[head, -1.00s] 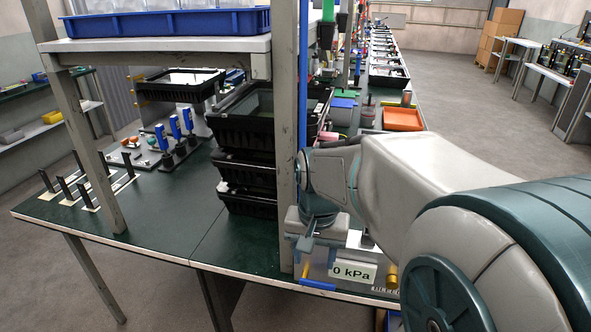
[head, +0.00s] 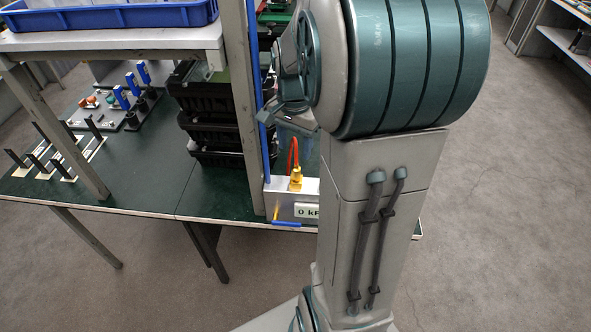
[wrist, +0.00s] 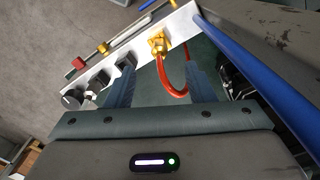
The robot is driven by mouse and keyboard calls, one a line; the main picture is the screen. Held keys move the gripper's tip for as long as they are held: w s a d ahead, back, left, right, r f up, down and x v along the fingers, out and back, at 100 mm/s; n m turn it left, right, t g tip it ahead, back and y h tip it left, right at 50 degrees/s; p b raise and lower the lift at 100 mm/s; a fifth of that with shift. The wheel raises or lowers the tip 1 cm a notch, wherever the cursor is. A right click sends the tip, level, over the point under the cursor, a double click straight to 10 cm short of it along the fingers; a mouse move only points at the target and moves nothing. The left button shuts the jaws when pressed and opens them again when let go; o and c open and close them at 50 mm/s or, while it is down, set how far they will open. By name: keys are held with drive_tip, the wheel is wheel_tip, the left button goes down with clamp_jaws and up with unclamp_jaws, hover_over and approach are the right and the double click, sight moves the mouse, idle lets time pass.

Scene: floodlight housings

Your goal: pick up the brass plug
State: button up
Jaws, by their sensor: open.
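The brass plug (head: 295,181) sits on the silver box with the "0 kPa" display (head: 280,204) at the table's front edge, with a red hose rising from it. In the wrist view the brass plug (wrist: 159,44) is near the top centre, and the red hose (wrist: 172,88) curves down between the fingers. My gripper (wrist: 159,72) is open, its two dark blue fingers apart on either side of the hose. The plug is beyond the fingertips and not gripped. In the head view my arm hides much of the area right of the box.
Black fittings (wrist: 97,84) stand on the box to the left of the plug. A blue upright (wrist: 250,62) runs close on the right. Stacked black crates (head: 205,110) and a grey shelf post (head: 243,120) stand left of the box. A blue tray (head: 110,14) is on the shelf above.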

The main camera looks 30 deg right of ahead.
sight(296, 164)
wheel_tip(296, 164, down, 4)
drive_tip(key=shift+f, duration=0.2)
drive_tip(key=shift+w+d+f+p, duration=0.15)
drive_tip(key=shift+f+p, duration=0.15)
drive_tip(key=shift+f, duration=1)
drive_tip(key=shift+s+d+f+p, duration=0.1)
drive_tip(key=shift+f+p, duration=0.15)
drive_tip(key=shift+f, duration=1.05)
clamp_jaws()
